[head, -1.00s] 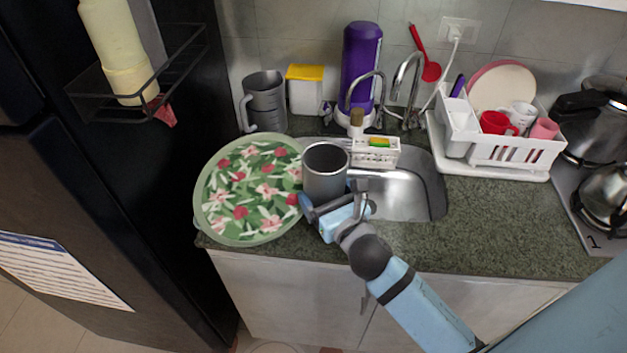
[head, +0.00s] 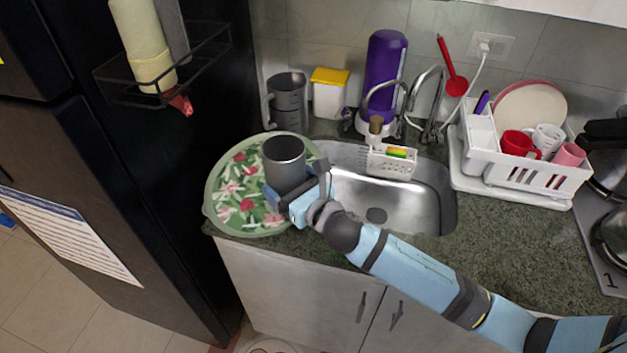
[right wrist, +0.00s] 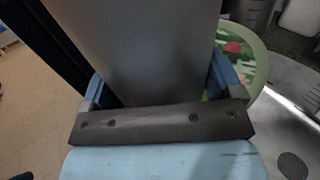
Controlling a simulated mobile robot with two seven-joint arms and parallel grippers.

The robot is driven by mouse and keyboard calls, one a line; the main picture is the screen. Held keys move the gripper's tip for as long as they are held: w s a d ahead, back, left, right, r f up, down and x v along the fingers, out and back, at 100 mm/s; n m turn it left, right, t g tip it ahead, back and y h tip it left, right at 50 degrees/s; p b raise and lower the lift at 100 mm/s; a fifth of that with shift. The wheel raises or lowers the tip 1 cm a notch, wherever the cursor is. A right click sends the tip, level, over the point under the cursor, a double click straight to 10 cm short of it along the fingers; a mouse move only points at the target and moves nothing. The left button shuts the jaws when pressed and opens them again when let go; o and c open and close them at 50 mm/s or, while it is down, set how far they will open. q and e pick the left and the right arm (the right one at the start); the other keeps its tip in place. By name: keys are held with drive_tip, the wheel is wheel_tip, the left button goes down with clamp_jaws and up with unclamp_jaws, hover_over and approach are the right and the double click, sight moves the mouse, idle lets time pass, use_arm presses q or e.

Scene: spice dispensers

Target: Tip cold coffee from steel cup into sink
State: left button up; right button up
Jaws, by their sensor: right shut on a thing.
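The steel cup (head: 284,160) is upright in the head view, above or on the right part of the round floral tray. My right gripper (head: 287,192) is shut on the cup, its fingers on either side of the wall. In the right wrist view the cup's grey side (right wrist: 145,50) fills the middle between the two fingers (right wrist: 158,95). The coffee inside cannot be made out. The steel sink (head: 420,205) lies to the right of the cup, its basin open with a drain visible. My left gripper is not in view.
The floral tray (head: 226,208) overhangs the counter's left end beside the black fridge (head: 60,170). A white caddy (head: 392,163) sits at the sink's back edge, near the faucet (head: 436,100). A grey jug (head: 287,98) stands behind the tray, and a dish rack (head: 540,178) stands right.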

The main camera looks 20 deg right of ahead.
drive_tip(key=w, duration=0.1)
drive_tip(key=w+a+n+y, duration=0.1)
drive_tip(key=w+a+g+y, duration=0.1)
drive_tip(key=shift+w+a+f, duration=0.2)
drive_tip(key=shift+w+f, duration=0.1)
drive_tip(key=shift+w+a+f+n+g+y, duration=0.1)
drive_tip(key=shift+w+f+n+g+y, duration=0.1)
drive_tip(key=shift+w, duration=0.15)
drive_tip(key=shift+w+f+n+g+y, duration=0.1)
drive_tip(key=shift+w+n+y, duration=0.1)
drive_tip(key=shift+w, duration=0.1)
drive_tip(key=shift+r+m, duration=0.15)
drive_tip(key=shift+m, duration=0.15)
drive_tip(key=shift+r+m, duration=0.3)
drive_tip(key=shift+m, duration=0.4)
drive_tip(key=shift+f+m+b, duration=0.15)
drive_tip(key=shift+m+b, duration=0.15)
drive_tip(key=shift+b, duration=0.1)
drive_tip(key=shift+w+d+f+m+b, duration=0.15)
drive_tip(key=shift+d+m+b, duration=0.1)
drive_tip(key=shift+m+b, duration=0.45)
drive_tip(key=shift+d+f+m+b, duration=0.2)
drive_tip(key=shift+m+b, duration=0.15)
drive_tip(key=shift+m, duration=0.65)
drive_tip(key=shift+w+d+m+b, duration=0.15)
drive_tip(key=shift+d+m+b, duration=0.15)
drive_tip(key=shift+m, duration=0.4)
drive_tip(key=shift+a+r+m+t, duration=0.1)
drive_tip(key=shift+r+m+t, duration=0.3)
drive_tip(key=shift+r+m, duration=0.4)
